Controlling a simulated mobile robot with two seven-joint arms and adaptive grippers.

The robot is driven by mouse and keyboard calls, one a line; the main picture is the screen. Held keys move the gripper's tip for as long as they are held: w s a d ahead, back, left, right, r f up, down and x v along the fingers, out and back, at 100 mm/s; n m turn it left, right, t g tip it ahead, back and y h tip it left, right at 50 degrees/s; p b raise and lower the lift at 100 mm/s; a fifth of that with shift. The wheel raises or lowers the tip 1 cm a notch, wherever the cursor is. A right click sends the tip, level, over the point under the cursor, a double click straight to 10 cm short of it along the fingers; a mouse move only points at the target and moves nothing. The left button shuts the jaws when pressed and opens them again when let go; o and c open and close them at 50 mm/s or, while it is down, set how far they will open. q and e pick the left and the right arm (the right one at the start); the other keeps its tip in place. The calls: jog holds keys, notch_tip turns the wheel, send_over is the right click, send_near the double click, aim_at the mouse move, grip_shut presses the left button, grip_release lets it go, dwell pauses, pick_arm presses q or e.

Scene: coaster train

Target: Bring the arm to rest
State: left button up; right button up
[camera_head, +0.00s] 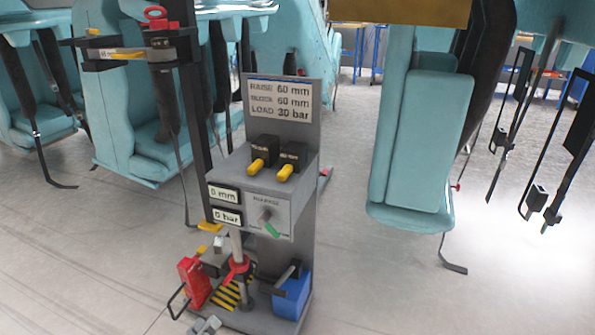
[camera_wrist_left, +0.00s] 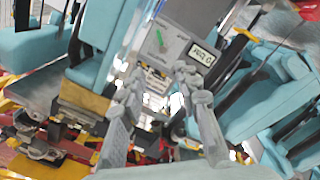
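My left gripper (camera_head: 205,326) shows only as small grey finger parts at the bottom edge of the head view, just left of the stand's base. In the left wrist view my left gripper (camera_wrist_left: 160,82) has its two grey fingers spread apart, with nothing held between them. The grey control stand (camera_head: 285,215) is upright in the middle of the head view. Its panel carries a release knob with a green handle (camera_head: 271,230) and readouts of 0 mm and 0 bar. The panel (camera_wrist_left: 160,45) appears tilted beyond the fingers in the wrist view. My right gripper is not visible.
A red jack-like block (camera_head: 194,282) and a blue box (camera_head: 291,296) sit low on the stand. Two yellow-tipped black levers (camera_head: 275,162) stick out above its panel. Teal seats (camera_head: 420,150) with hanging straps flank it. Grey floor (camera_head: 75,235) is open at the left.

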pick_arm(q)
jog(key=s+a+f+m+g+y, duration=0.2)
jog(key=a+f+m+g+y, duration=0.4)
jog(key=f, duration=0.4)
jog(key=s+a+m+g+y, duration=0.1)
jog(key=s+a+g+y, duration=0.25)
jog(key=a, duration=0.45)
jog(key=s+a+m+g+y, duration=0.1)
jog(key=s+a+g+y, duration=0.25)
jog(key=a, duration=0.45)
jog(key=s+d+f+n+h+p, duration=0.1)
jog(key=s+d+f+n+h, duration=0.1)
jog(key=d+f+h, duration=0.2)
jog(key=shift+d+f+n+h+p, duration=0.35)
jog(key=shift+d+f, duration=1.5)
jog(key=shift+d, duration=2.55)
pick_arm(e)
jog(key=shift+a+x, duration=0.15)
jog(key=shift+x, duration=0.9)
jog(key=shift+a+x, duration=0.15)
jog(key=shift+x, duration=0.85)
pick_arm(q)
jog(key=shift+s, duration=0.1)
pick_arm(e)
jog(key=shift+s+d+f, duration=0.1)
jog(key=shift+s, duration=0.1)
